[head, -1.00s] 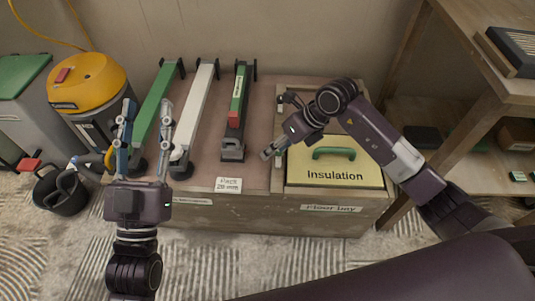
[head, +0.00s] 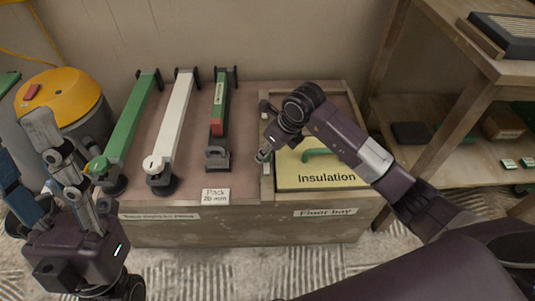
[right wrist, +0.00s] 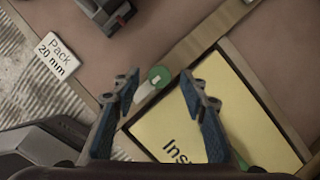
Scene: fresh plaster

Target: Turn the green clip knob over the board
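The green clip knob (right wrist: 159,77) shows in the right wrist view as a round green cap with a white mark. Its white arm (right wrist: 146,97) points down-left along the wooden strip, beside the board rather than over it. The yellow board (head: 298,180), marked "Insulation", lies in the bay with a green handle (head: 320,155). My right gripper (right wrist: 161,85) is open, with its fingertips apart on either side of the knob; whether they touch it I cannot tell. In the head view my right gripper (head: 263,155) hides the knob. My left gripper (head: 38,165) is open and empty at the left.
Green (head: 130,120) and white (head: 175,120) long tools and a green-red one (head: 219,115) lie left of the bay. A "Pack 20 mm" card (head: 216,195) lies at the front edge. A yellow-topped vacuum (head: 62,95) stands left; wooden shelving (head: 450,100) stands right.

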